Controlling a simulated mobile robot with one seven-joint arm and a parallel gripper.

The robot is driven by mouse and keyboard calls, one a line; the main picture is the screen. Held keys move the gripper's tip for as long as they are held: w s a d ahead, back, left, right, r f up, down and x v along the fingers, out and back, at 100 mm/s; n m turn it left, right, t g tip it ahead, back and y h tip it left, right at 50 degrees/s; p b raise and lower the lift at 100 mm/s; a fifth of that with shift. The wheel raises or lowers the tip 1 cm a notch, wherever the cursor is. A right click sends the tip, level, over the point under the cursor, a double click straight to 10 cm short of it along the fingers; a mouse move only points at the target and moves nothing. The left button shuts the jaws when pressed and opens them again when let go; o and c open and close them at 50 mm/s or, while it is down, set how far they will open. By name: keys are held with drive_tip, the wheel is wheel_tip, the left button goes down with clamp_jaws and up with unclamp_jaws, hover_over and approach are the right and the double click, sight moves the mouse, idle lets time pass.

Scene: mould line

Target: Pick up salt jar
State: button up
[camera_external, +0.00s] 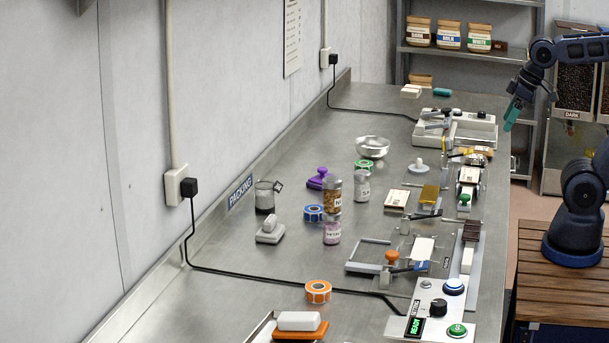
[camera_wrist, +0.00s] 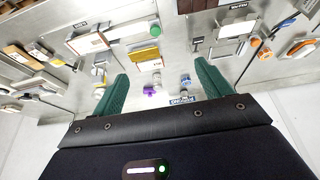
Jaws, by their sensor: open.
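The salt jar (camera_external: 362,188) looks to be the clear jar with pale contents and a label starting with "S", only partly readable. It stands upright mid-table, and a green ring (camera_external: 363,165) shows at or just behind its top. My gripper (camera_external: 513,112) is open and empty, high at the right beyond the table's edge, well away from the jar. In the wrist view its two green fingers (camera_wrist: 158,88) are spread, with small tabletop items far off between them. I cannot tell which of these is the salt jar.
Trays and fixtures line the table's right side. A black cable (camera_external: 270,279) crosses the table.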

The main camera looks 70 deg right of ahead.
drive_tip(key=w+r, duration=0.2)
drive_tip(key=w, duration=0.6)
drive_tip(key=w+r, duration=0.3)
drive_tip(key=w, duration=0.5)
drive_tip(key=m, duration=0.2)
hover_over(262, 190)
drive_tip(key=s+d, duration=0.3)
drive_tip(key=s, duration=0.1)
drive_tip(key=shift+h, duration=0.3)
drive_tip(key=f, duration=2.1)
drive_tip(key=shift+w+a+f, duration=0.15)
drive_tip(key=shift+w+a, duration=0.05)
drive_tip(key=shift+w+a+f, duration=0.1)
drive_tip(key=shift+w+f, duration=0.25)
drive_tip(key=shift+f, duration=0.15)
drive_tip(key=x, duration=1)
drive_tip(key=shift+w+f, duration=0.1)
drive_tip(key=shift+f, duration=0.1)
drive_tip(key=c, duration=1.1)
